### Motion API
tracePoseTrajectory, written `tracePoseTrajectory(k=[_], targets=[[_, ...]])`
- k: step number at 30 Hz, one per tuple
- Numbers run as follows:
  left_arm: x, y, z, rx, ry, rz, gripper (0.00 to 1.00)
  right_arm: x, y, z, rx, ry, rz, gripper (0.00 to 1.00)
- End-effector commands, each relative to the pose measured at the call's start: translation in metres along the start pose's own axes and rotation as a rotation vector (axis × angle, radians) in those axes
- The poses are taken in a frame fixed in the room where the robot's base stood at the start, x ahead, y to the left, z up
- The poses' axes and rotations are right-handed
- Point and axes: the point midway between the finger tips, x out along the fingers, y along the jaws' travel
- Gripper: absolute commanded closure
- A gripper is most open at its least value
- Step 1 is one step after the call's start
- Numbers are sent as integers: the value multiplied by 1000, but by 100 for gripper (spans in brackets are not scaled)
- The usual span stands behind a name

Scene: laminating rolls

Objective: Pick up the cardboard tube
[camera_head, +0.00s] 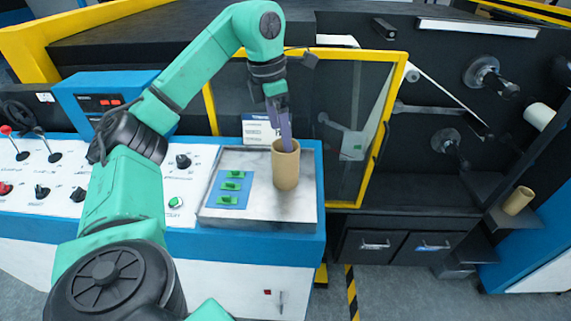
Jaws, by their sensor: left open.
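A brown cardboard tube (286,170) stands upright on the metal tray (250,217) at the right end of the control desk. My left gripper (287,145) points down at the tube's top opening from above. Its fingers are open, and their tips overlap the tube's rim. I cannot tell whether a finger is inside the tube or just in front of or behind its wall. A second brown tube (517,201) rests on a small ledge at the far right. My right gripper is not in view.
A blue panel with green switches (232,189) lies left of the tube. A white label card (259,130) stands behind it. The yellow-framed door (386,120) and the black machine with rollers (484,75) are behind and right. Levers and knobs (43,192) fill the desk's left.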

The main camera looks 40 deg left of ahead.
Motion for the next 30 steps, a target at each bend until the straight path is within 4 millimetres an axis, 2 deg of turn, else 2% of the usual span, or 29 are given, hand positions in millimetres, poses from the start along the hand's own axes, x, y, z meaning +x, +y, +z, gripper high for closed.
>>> tracePoseTrajectory(k=[4,11,16,19,23,24,26,27,30], targets=[[36,0,-1,0,4,-1,0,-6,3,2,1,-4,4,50],[67,-1,0,1,2,-2,0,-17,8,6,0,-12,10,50],[100,-1,2,2,0,-2,0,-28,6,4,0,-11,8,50],[108,-1,2,2,-4,-1,0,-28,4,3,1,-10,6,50],[109,-1,2,2,-4,-1,0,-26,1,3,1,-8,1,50],[109,-1,2,2,-4,-1,4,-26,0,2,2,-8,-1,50],[109,-1,2,2,-4,-1,27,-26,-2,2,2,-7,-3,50],[109,-1,2,2,-4,-1,42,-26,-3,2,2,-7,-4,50],[109,-1,2,2,-4,-1,76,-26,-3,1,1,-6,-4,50]])
